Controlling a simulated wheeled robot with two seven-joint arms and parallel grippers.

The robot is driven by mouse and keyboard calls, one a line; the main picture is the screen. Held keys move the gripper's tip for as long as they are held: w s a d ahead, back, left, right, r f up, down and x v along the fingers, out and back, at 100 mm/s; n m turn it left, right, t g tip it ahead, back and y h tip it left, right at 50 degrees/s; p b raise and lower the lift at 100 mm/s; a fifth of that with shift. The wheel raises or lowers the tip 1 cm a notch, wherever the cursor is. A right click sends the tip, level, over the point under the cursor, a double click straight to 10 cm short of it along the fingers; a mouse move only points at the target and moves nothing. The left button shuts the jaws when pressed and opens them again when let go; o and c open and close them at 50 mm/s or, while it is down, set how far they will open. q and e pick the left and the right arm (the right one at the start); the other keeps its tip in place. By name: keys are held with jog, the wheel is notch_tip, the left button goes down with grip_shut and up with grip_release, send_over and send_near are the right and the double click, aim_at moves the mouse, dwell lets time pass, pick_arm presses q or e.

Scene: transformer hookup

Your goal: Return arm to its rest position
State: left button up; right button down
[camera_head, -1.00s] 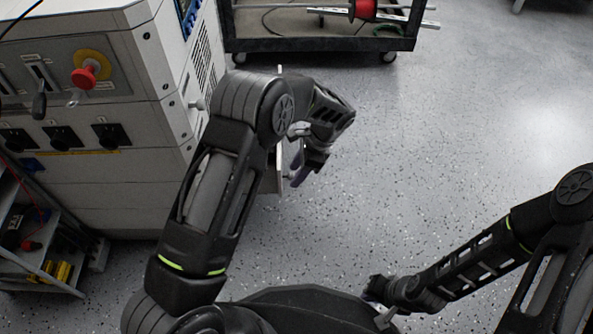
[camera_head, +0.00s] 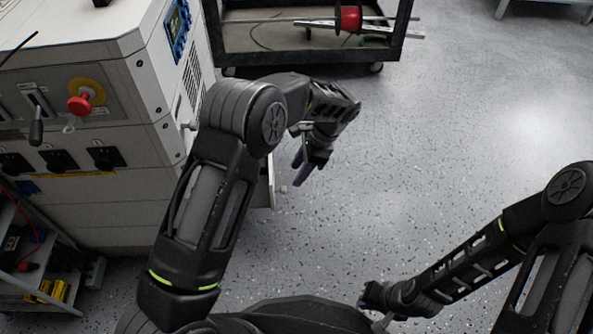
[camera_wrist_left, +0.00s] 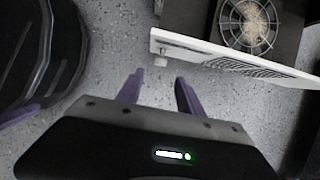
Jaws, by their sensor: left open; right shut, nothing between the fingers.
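My left arm comes in from the lower left in the head view, bent at the elbow. Its gripper (camera_head: 303,170) hangs over the speckled floor, just right of the grey cabinet. In the left wrist view the two purple fingers of the left gripper (camera_wrist_left: 160,88) are apart, with only floor between them. My right arm comes in from the right edge. Its gripper (camera_head: 372,302) is low in the picture near my base, small and partly hidden, and no object shows in it.
A grey cabinet (camera_head: 100,190) with a red emergency button (camera_head: 80,103) stands at the left. In the left wrist view a white panel (camera_wrist_left: 230,58) and a fan (camera_wrist_left: 248,24) are close to the fingers. A black cart (camera_head: 310,55) stands behind. Open floor lies right.

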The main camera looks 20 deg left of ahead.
dwell(0.4)
pick_arm(q)
jog(key=s+d+f+n+t+h, duration=0.1)
jog(key=s+d+f+n+h, duration=0.2)
jog(key=d+f, duration=0.3)
jog(key=s+d+f+n+t+h, duration=0.2)
jog(key=s+d+f+n+h, duration=0.15)
jog(key=d+f, duration=0.2)
jog(key=s+a+f+n+h, duration=0.15)
jog(key=s+n, duration=0.35)
jog(key=s, duration=0.5)
jog(key=s+a+f+n, duration=0.25)
jog(key=s+n, duration=0.25)
jog(key=s, duration=0.4)
notch_tip(320, 180, up, 33)
jog(key=s+p, duration=0.2)
jog(key=p, duration=3)
jog(key=shift+s+d+f+g+p, duration=0.2)
jog(key=shift+s+d+g+p, duration=0.1)
jog(key=shift+d+g, duration=0.15)
pick_arm(e)
notch_tip(320, 180, up, 33)
jog(key=s+a, duration=0.1)
jog(key=s, duration=0.1)
jog(key=shift+s+a+g, duration=0.25)
jog(key=shift+a+g, duration=0.05)
jog(key=shift+a, duration=0.1)
